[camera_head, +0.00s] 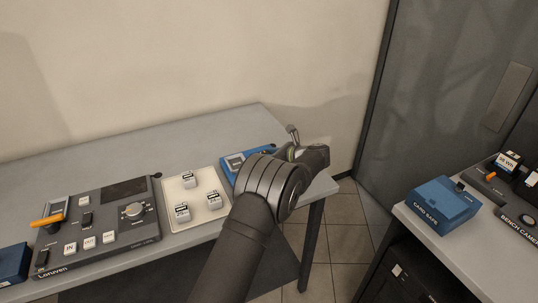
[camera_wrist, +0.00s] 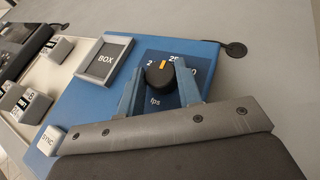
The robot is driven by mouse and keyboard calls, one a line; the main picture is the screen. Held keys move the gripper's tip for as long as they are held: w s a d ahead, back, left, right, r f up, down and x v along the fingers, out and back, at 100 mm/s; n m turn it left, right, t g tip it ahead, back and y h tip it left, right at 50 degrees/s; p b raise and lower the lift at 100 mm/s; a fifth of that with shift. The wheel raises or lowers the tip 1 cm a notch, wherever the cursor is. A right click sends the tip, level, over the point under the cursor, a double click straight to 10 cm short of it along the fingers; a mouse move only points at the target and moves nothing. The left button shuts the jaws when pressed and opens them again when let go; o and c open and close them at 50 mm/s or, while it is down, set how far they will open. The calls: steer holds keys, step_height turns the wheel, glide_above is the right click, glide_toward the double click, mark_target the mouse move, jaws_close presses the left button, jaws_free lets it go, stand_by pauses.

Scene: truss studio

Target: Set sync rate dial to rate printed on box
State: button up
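The sync rate dial (camera_wrist: 160,73) is a round black knob with an orange mark, on a blue device (camera_wrist: 85,92) in the wrist view. The mark points up, between a partly hidden label starting with 2 and the label 25. A label ending in 0 is at the right, and "fps" is printed below. My gripper (camera_wrist: 161,68) has its two blue fingers on either side of the dial; I cannot tell whether they press on it. In the head view the blue device (camera_head: 234,165) is at the table's right end, and my gripper hides its dial. No printed rate is readable.
The blue device has a grey panel marked BOX (camera_wrist: 105,58) and a white SYNC button (camera_wrist: 51,140). A pale tray (camera_head: 178,219) with white blocks and a dark console (camera_head: 110,245) stand to the left. A blue card safe (camera_head: 442,204) is on the right bench.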

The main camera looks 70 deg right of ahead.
steer(key=shift+c, duration=1.3)
steer(key=shift+d+y, duration=0.1)
steer(key=shift+y, duration=0.2)
steer(key=shift+d+r+n+t+y, duration=0.1)
steer(key=shift+d+n+t+y, duration=0.05)
steer(key=shift+n+y, duration=0.65)
steer(key=shift+d+n+t+y, duration=0.15)
steer(key=shift+n+y, duration=0.65)
steer(key=shift+r+n+y, duration=0.1)
steer(key=shift+n+y, duration=0.5)
steer(key=o, duration=1)
steer(key=shift+a, duration=0.1)
